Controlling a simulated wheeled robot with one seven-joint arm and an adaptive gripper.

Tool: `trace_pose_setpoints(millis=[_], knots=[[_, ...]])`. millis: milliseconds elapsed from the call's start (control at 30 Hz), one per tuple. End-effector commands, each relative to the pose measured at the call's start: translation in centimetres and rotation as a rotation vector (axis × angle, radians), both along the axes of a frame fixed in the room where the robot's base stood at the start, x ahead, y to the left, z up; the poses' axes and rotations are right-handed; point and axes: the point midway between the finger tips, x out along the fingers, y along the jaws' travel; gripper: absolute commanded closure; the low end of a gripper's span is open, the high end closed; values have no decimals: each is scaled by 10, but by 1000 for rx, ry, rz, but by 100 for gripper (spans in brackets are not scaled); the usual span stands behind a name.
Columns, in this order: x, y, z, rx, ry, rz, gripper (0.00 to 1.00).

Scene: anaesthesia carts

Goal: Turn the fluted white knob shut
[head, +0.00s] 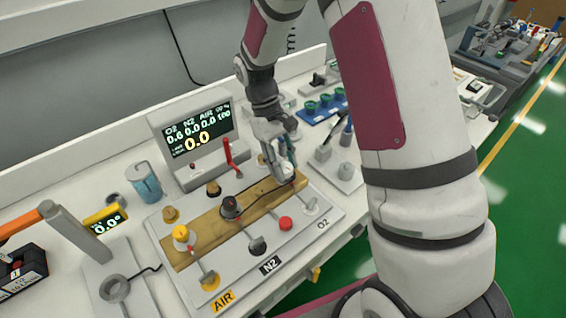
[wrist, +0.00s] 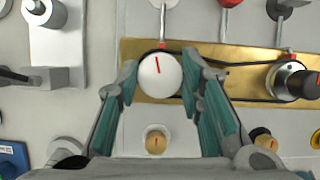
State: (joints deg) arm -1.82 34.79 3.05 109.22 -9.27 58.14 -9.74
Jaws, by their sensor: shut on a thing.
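The white knob (wrist: 160,76) sits on the brass plate (wrist: 222,58), at the O2 end of the panel. Its round top bears a short red line, nearly upright in the wrist view and slightly tilted. A small red mark on the plate lies just above it there. My gripper (wrist: 160,82) is shut on the knob, one teal-padded finger on each side. In the head view my gripper (head: 279,165) reaches down over the knob (head: 286,174) and hides much of it. The flutes cannot be made out.
A dark knob (head: 230,207) and a yellow knob (head: 181,233) share the plate. A red lever (head: 231,157) stands behind it. The display (head: 199,131) reads 0.0 in large digits.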

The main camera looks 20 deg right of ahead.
Motion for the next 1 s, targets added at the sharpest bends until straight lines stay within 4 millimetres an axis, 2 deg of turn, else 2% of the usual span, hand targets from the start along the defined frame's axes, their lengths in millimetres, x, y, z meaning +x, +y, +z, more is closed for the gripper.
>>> trace_pose_setpoints(millis=[433, 1000], knots=[[1, -1, 0, 0, -3, -242, 94], [1, -1, 1, 1, -4, -281, 94]])
